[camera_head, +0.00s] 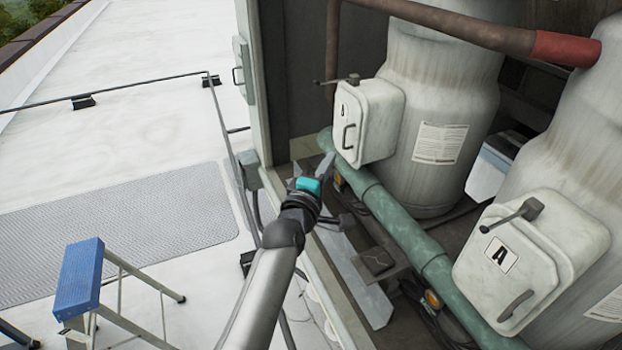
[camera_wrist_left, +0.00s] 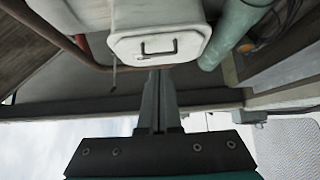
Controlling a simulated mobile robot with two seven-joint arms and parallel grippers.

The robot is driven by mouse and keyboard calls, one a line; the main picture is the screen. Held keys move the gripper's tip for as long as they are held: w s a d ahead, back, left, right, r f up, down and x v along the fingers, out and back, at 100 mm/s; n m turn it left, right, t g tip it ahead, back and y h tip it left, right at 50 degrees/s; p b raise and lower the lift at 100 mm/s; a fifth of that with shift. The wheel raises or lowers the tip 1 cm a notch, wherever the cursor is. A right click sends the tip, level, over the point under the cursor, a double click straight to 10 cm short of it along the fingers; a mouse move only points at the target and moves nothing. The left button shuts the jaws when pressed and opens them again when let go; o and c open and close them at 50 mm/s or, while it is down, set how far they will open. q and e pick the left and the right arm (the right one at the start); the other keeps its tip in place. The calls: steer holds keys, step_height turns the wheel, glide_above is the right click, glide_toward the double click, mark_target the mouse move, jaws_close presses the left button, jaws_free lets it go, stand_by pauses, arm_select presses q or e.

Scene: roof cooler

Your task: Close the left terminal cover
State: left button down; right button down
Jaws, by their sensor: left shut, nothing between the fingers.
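The left terminal cover (camera_head: 362,128) is a white, worn lid with a dark handle and an "A" label, on the box on the left white tank. It looks flush against its box; I cannot tell whether a small gap is left. A dark lever (camera_head: 345,80) sits on top of the box. In the left wrist view the cover (camera_wrist_left: 160,47) shows upside down, beyond the fingertips. My left gripper (camera_head: 326,166) is shut and empty, just below and left of the cover, apparently apart from it. My right gripper is not in view.
A green pipe (camera_head: 385,212) runs below the cover. A second white terminal cover (camera_head: 505,265) is at the right. A brown pipe (camera_head: 460,28) crosses above. The cabinet's side post stands left. A blue-topped step ladder (camera_head: 80,278) stands on the open roof.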

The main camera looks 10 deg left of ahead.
arm_select(q)
steer(key=a+v, duration=0.1)
steer(key=v, duration=0.7)
steer(key=s+a+f+m+g+y+b, duration=0.1)
steer(key=s+f+m+g+b, duration=0.3)
steer(key=f, duration=1.2)
steer(key=s+f+m+g+b, duration=0.2)
steer(key=s+f+b, duration=0.35)
steer(key=f, duration=0.95)
steer(key=s+a+f+m+g+y+b, duration=0.1)
steer(key=s+f+m+g+b, duration=0.3)
steer(key=f, duration=1.2)
steer(key=s+a+f+m+g+b, duration=0.2)
steer(key=s+a+f+b, duration=0.1)
steer(key=s+f, duration=0.6)
steer(key=s+a+f+m+g+y+b, duration=0.1)
steer(key=s+a+f+m+g+b, duration=0.1)
steer(key=s+f, duration=0.7)
steer(key=s+a+f+m+g+y+b, duration=0.1)
steer(key=s+a+f+m+g+b, duration=0.1)
steer(key=s+f, duration=0.7)
steer(key=s+a+m+b, duration=0.1)
steer(key=s+a+b, duration=0.1)
steer(key=s, duration=0.4)
steer(key=shift+f+m+g+b, duration=0.3)
steer(key=shift+m+b, duration=0.1)
steer(key=shift+b, duration=0.35)
